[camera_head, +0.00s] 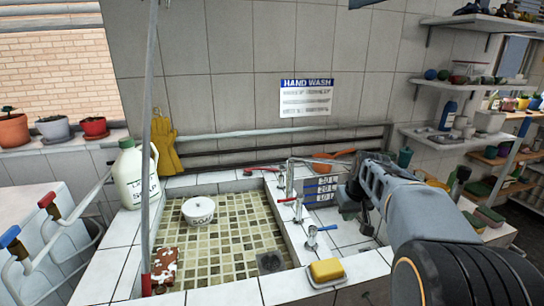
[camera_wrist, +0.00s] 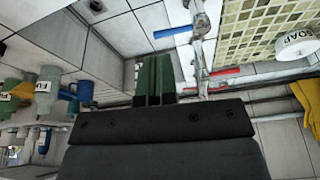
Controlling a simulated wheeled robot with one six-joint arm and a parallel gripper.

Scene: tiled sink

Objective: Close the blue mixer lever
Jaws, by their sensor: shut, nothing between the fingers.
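The blue mixer lever (camera_head: 328,228) sticks out to the right from a small metal tap (camera_head: 312,238) on the sink's right rim. In the wrist view the blue lever (camera_wrist: 173,32) lies at the top, just beyond my fingertips, beside a metal pipe. My gripper (camera_head: 362,218) is above the tiled counter, right of the lever and apart from it in the head view. In the wrist view its dark green fingers (camera_wrist: 153,62) are pressed together with nothing between them. A red lever (camera_head: 287,200) sits on the same fixture, left of the blue one.
The tiled basin (camera_head: 225,235) holds a white soap bowl (camera_head: 198,210). A yellow sponge (camera_head: 327,270) lies on the front rim. A tall faucet (camera_head: 290,178) and blue-white labels (camera_head: 320,188) stand behind the lever. A soap jug (camera_head: 135,175) is at left.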

